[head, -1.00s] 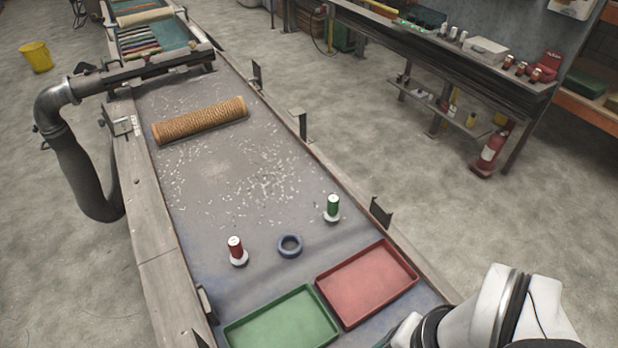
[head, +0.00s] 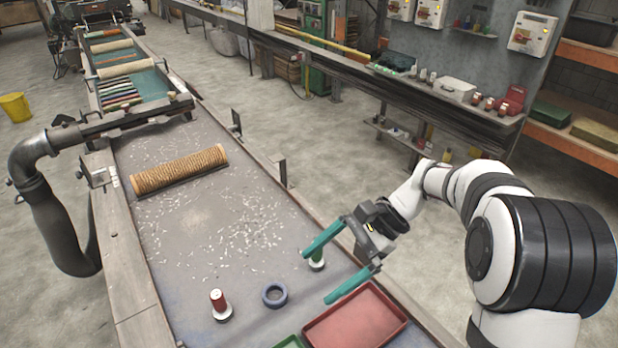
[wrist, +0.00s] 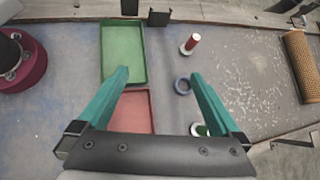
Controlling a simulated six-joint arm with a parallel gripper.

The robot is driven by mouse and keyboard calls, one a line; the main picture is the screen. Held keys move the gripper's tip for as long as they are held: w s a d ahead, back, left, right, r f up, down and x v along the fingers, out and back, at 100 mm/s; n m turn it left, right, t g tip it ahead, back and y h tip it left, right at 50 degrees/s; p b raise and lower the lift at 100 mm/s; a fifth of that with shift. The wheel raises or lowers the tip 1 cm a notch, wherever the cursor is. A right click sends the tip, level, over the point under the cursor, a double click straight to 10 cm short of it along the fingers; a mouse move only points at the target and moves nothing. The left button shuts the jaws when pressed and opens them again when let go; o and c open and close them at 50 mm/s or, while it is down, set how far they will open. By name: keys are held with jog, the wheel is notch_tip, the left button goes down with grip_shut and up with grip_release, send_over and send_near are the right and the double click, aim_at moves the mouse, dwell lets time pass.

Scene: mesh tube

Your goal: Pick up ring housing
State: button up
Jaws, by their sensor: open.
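The ring housing, a blue ring (head: 275,304), lies flat on the grey bench between the red and green spools. It also shows in the wrist view (wrist: 182,93), just left of the right finger's tip. My gripper (head: 317,277) has two teal fingers spread wide, with nothing between them. It is above the bench, to the right of the ring in the head view. In the wrist view the open fingers (wrist: 160,73) point toward the bench. The ring is fully in sight in the head view.
A red spool (head: 219,302) stands left of the ring. A green spool (head: 316,266) is partly hidden by a finger. A red tray (head: 308,335) and a green tray (wrist: 104,55) lie nearby. A ribbed tan roll (head: 180,170) lies further back, with scattered white flecks before it.

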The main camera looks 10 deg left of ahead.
jog(key=w+a+f+m+y, duration=0.3)
jog(key=w+a+f+y, duration=0.1)
jog(key=w+f, duration=0.6)
send_near(266, 297)
jog(key=shift+g, duration=0.4)
jog(key=x, duration=0.5)
jog(key=shift+w+a+f, duration=0.1)
jog(key=shift+a+f, duration=0.1)
jog(key=shift+a, duration=0.05)
grip_shut()
